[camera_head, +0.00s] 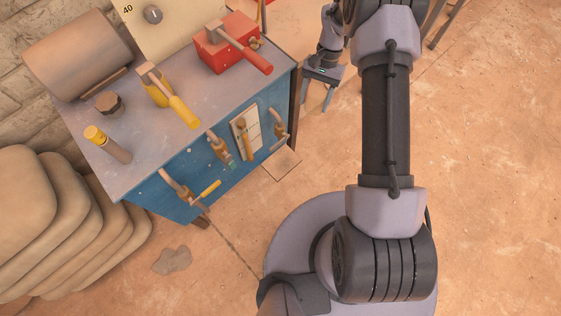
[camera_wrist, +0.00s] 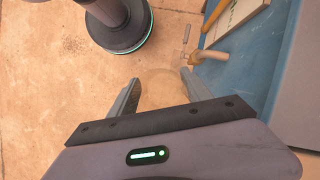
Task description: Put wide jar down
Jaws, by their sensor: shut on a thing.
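My gripper (camera_head: 316,108) hangs with its fingers pointing down, just right of the blue cabinet in the head view. In the wrist view its two fingers (camera_wrist: 160,77) stand apart with a faint, see-through round shape between them. I take this shape to be the wide jar (camera_wrist: 162,90); its outline is hard to make out against the floor. The gripper is shut on it. In the head view I cannot make out the jar. The jar is held in the air, apart from the cabinet top.
The blue cabinet (camera_head: 182,178) has handled valves on its front. Stacked sacks (camera_head: 60,220) lie at left. Open floor (camera_head: 490,160) lies at right.

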